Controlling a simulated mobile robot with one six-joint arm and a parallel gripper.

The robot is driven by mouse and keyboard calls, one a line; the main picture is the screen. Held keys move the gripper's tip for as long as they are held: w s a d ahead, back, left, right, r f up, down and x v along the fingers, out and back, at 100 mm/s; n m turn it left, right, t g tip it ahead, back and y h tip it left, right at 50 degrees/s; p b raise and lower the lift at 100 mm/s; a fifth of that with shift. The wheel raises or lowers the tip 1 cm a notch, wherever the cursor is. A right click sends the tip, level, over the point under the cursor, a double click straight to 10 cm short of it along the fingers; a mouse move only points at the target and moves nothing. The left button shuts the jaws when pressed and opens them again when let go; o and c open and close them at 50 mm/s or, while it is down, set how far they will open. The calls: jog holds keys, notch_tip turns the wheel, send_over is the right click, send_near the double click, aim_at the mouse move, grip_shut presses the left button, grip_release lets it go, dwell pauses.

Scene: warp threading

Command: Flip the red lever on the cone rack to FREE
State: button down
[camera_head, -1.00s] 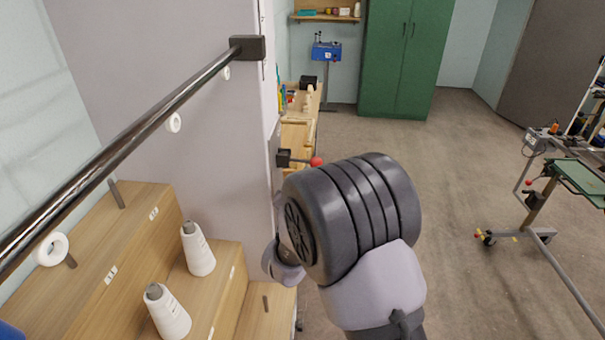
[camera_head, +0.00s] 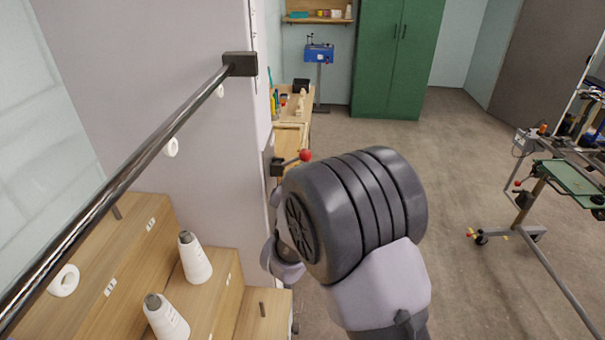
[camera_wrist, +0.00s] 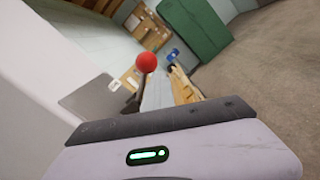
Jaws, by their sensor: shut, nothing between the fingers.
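The red-knobbed lever (camera_head: 305,155) sticks out from a dark mount (camera_head: 277,167) on the side of the pale cone rack panel (camera_head: 190,125). Its stem slants up to the right. In the wrist view the red knob (camera_wrist: 146,62) is ahead of my gripper, left of centre, with a gap in the picture between them. My gripper (camera_wrist: 160,126) is shut and empty; its dark front edge and grey body fill the bottom of that view. In the head view my arm hides most of the gripper below the lever. A grey plate (camera_wrist: 92,97) with a small label lies beside the lever; I cannot read it.
White cones (camera_head: 194,258) stand on wooden steps (camera_head: 135,265) at lower left, under a dark bar (camera_head: 150,150). A wooden bench (camera_head: 292,135) lies behind the lever. A wheeled frame (camera_head: 540,200) stands at right. The floor between is clear.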

jog(key=shift+r, duration=0.3)
jog(key=s+a+f, duration=0.1)
jog(key=s, duration=1.6)
jog(key=shift+s+a+f, duration=0.15)
jog(key=shift+a+f, duration=0.05)
jog(key=shift+f, duration=0.15)
jog(key=d+r+m+g+y+b, duration=0.3)
jog(key=d+m+g, duration=0.45)
jog(key=m, duration=1.25)
jog(key=s+d+f+m+g+b, duration=0.1)
jog(key=s+d+m+g, duration=0.1)
jog(key=s+m, duration=0.4)
jog(key=s+d+f+m+g, duration=0.1)
jog(key=s+d+m+g, duration=0.2)
jog(key=s, duration=1.1)
jog(key=d+m, duration=0.2)
jog(key=m, duration=0.2)
jog(key=shift+s+d+f+y+b, duration=0.25)
jog(key=shift+s+f+y+b, duration=0.05)
jog(key=shift+s+f+b, duration=0.05)
